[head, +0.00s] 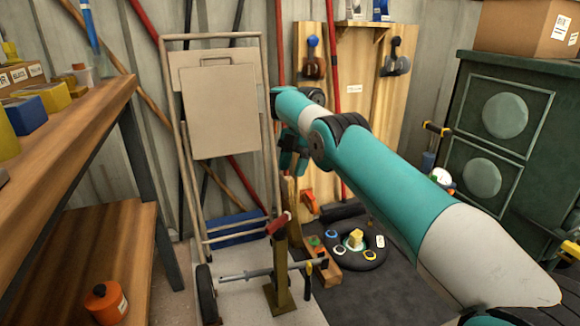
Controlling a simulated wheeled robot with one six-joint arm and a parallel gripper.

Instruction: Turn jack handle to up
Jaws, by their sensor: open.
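A jack-like metal stand (280,262) stands on the floor in the lower middle of the head view. A red grip (278,222) sits near its top and slants up to the right; it looks like the jack handle, but I cannot tell for certain. A grey horizontal bar (246,274) runs left from the stand. My gripper (290,162) hangs from the end of the teal arm, above the red grip and apart from it in the picture. It is open, and I see nothing held in it. The arm hides part of the area behind it.
A folding hand truck (170,130) leans against the wall at left. A wooden workbench (70,110) fills the left edge. A dark green cabinet (540,110) stands at right. A black ring-shaped tray (375,258) with small items lies on the floor, right of the stand.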

